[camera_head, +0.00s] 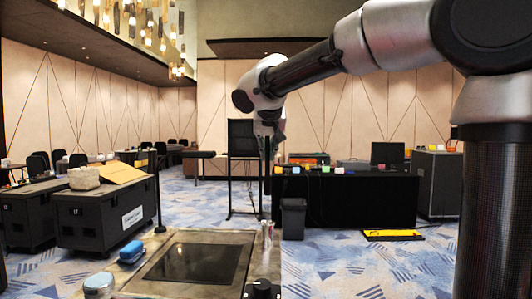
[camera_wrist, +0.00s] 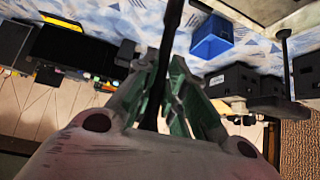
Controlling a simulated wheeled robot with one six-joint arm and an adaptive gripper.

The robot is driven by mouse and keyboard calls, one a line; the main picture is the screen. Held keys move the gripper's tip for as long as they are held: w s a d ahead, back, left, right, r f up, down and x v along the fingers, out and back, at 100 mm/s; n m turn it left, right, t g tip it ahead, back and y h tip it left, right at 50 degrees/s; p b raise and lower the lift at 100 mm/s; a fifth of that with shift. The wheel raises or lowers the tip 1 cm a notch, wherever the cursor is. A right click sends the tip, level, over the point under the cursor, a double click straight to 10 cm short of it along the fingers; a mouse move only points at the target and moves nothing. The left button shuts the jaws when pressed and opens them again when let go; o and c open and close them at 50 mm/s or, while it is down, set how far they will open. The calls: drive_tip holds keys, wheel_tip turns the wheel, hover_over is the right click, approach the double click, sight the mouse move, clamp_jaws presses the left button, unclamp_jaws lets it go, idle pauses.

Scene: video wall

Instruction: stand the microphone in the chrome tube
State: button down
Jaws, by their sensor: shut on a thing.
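My gripper (camera_head: 267,150) is above the back right part of the near table in the head view. In the wrist view my gripper (camera_wrist: 165,75) is shut on the dark, slim microphone (camera_wrist: 170,35), which runs between the two fingers and out of the top of the picture. In the head view the microphone shows as a thin dark upright shape (camera_head: 267,178) under the fingers. The chrome tube (camera_head: 267,232) appears as a small shiny upright at the table's back right, roughly below the microphone. The gap between them is hard to judge.
The near table (camera_head: 215,237) carries a flat black panel (camera_head: 195,262), a blue block (camera_head: 131,252), a round silver tin (camera_head: 98,284) and a black knob (camera_head: 262,290). A thin black stand (camera_head: 158,195) rises at its back left. A bin (camera_head: 293,218) stands beyond.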

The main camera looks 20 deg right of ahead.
drive_tip(key=shift+f, duration=7.55)
drive_tip(key=c, duration=1.4)
unclamp_jaws()
approach(268, 193)
drive_tip(key=shift+s+a+f, duration=0.1)
drive_tip(key=shift+s+f, duration=0.1)
drive_tip(key=shift+s, duration=0.25)
drive_tip(key=shift+s+a+f, duration=0.15)
drive_tip(key=shift+s, duration=0.25)
